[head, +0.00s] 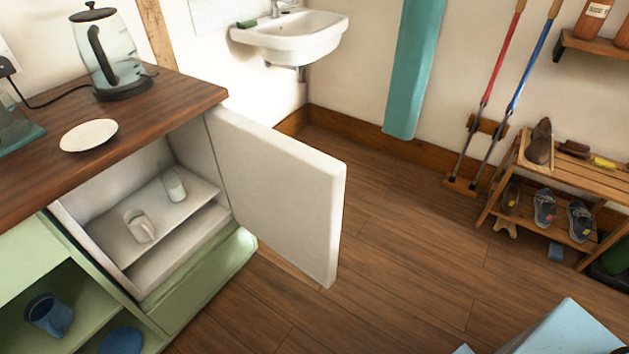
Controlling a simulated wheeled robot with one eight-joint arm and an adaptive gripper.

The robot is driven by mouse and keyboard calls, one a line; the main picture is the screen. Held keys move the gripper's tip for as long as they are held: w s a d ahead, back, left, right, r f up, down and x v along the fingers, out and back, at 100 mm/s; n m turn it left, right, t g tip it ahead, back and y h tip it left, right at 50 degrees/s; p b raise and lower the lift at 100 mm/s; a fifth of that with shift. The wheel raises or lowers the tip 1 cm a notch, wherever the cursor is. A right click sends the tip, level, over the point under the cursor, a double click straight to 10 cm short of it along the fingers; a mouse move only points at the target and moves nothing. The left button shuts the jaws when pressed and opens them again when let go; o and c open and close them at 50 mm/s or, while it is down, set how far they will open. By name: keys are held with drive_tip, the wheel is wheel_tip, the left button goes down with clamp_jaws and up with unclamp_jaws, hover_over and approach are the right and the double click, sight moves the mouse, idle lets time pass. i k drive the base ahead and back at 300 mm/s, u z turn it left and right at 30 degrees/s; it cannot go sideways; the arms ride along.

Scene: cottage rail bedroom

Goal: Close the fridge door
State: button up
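The white fridge door (281,190) stands wide open in the head view, swung out to the right of the fridge. The small fridge (187,252) is built in under the wooden counter, and its inside is in plain sight. A mug (139,226) and a glass (174,184) stand on its shelf. The door's outer face and any handle are hidden from this side. My gripper is not in view. A pale blue boxy shape at the lower right edge may be part of my own body; I cannot tell.
The counter (176,104) carries a kettle (115,55) and a white plate (89,135). A sink (293,38) hangs on the back wall. A shoe rack (562,182) and two poles stand right. The wooden floor (400,250) right of the door is clear.

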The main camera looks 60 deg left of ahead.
sight(288, 194)
drive_tip(key=i, duration=2.25)
drive_tip(key=u, duration=4.35)
drive_tip(key=i, duration=1)
drive_tip(key=u, duration=0.05)
